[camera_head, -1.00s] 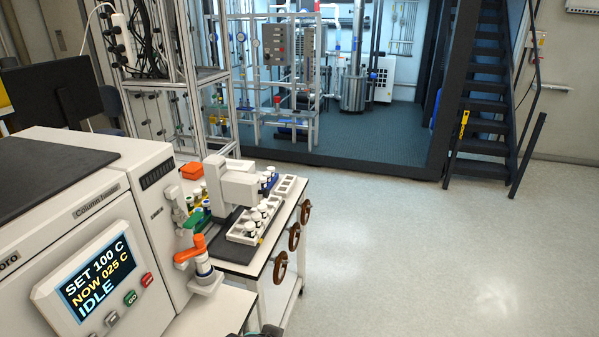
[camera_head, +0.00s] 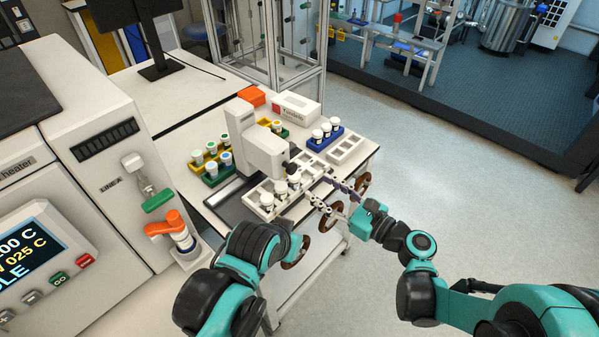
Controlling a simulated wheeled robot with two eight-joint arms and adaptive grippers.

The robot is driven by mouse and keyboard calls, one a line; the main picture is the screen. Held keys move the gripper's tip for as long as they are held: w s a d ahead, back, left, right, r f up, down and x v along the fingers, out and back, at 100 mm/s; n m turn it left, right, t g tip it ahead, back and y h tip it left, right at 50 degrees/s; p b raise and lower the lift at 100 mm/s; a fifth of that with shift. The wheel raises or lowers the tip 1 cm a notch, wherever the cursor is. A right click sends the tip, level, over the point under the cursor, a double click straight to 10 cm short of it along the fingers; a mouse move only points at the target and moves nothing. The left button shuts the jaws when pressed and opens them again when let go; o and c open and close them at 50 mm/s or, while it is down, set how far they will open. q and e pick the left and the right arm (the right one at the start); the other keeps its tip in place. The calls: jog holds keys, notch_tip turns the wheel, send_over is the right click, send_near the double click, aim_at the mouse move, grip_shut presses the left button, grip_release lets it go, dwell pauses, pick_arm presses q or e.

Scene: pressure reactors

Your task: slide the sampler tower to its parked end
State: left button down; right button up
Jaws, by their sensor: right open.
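The white sampler tower (camera_head: 262,150) stands upright on the bench, its arm overhanging a white tray (camera_head: 266,212) of white-capped vials. A small dark knob (camera_head: 291,168) shows at its front right, close to my right gripper's fingers. My right gripper (camera_head: 310,182) is open, with its two fingers reaching left over the bench's front edge, just right of the tower. I cannot tell whether a finger touches the knob. My left arm (camera_head: 248,250) is bent at the bench's near corner; its gripper does not show.
Green-and-yellow vial racks (camera_head: 213,173) stand left of the tower. A blue vial rack (camera_head: 325,139), an empty white tray (camera_head: 349,148) and a white box (camera_head: 297,107) lie behind. Brown handwheels (camera_head: 296,254) line the front edge. An orange-handled valve (camera_head: 170,228) stands left. Floor at right is clear.

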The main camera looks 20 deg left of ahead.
aim_at(294, 171)
jog(key=shift+m, duration=0.3)
jog(key=x, duration=0.2)
jog(key=b+x, duration=0.1)
jog(key=x, duration=0.5)
jog(key=shift+s+a+r+b, duration=0.15)
jog(key=shift+s+r+b, duration=0.05)
jog(key=shift+r+b, duration=0.1)
pick_arm(q)
jog(key=shift+s+f, duration=0.1)
jog(key=shift+f, duration=0.6)
